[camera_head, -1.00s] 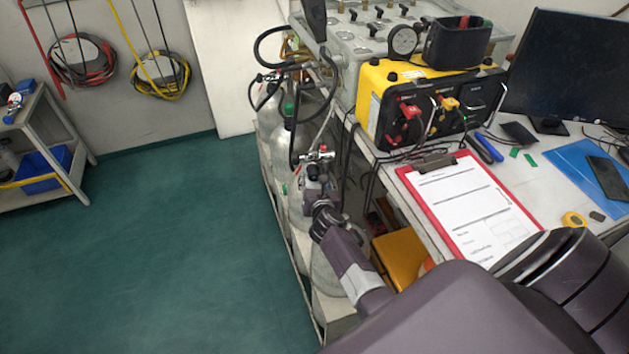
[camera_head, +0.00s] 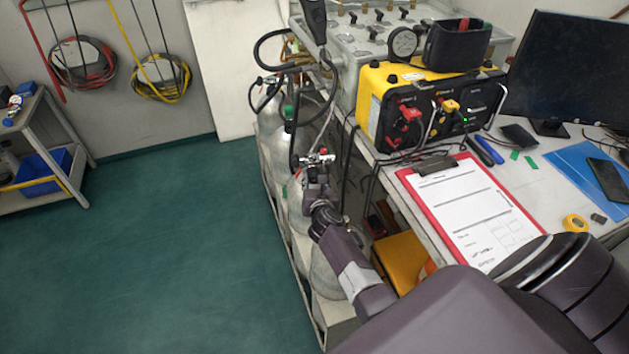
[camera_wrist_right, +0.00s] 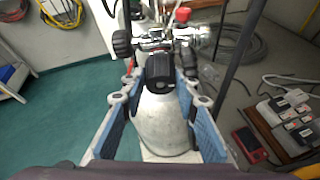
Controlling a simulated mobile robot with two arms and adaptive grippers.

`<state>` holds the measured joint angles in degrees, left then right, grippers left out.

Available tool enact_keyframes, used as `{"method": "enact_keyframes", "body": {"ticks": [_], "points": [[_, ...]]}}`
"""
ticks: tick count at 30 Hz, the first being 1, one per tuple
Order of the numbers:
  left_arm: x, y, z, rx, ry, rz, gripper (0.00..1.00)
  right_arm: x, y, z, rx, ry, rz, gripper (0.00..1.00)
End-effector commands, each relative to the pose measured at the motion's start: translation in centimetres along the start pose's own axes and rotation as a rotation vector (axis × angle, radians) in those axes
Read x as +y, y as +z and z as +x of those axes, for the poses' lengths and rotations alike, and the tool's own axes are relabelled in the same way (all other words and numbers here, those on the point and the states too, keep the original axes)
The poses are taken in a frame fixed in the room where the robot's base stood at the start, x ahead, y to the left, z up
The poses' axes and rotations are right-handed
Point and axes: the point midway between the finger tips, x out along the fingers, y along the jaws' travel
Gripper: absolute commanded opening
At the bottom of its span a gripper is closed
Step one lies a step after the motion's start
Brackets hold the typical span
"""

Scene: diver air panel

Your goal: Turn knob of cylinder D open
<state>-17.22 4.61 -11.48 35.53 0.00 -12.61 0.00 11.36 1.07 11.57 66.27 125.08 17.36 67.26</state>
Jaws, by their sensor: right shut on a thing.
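A row of grey gas cylinders stands in a rack along the bench. My right gripper (camera_head: 315,172) is at the valve (camera_head: 318,158) of a near cylinder (camera_head: 297,195). In the right wrist view, the fingers with blue pads of my right gripper (camera_wrist_right: 159,76) are shut on a black knob (camera_wrist_right: 159,70), one finger on each side. The grey cylinder (camera_wrist_right: 165,128) is below the knob. The metal valve body (camera_wrist_right: 165,40) lies just beyond it. I cannot read any letter on the cylinder. My left gripper is not in view.
A hose (camera_head: 296,140) runs up from the valve. The yellow panel box (camera_head: 385,90) and a red clipboard (camera_head: 470,205) lie on the bench at right. A black side knob (camera_wrist_right: 122,43) and a red cap (camera_wrist_right: 183,14) are near the valve. Green floor (camera_head: 180,240) is clear at left.

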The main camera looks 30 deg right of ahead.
Motion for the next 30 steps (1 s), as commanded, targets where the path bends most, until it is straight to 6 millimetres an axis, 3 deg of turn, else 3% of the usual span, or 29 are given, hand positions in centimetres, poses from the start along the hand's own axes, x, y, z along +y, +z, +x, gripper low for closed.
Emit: {"method": "enact_keyframes", "body": {"ticks": [30], "points": [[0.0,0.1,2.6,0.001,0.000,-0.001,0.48,0.4,-0.5,0.1,-0.019,-0.217,-0.530,0.04]]}}
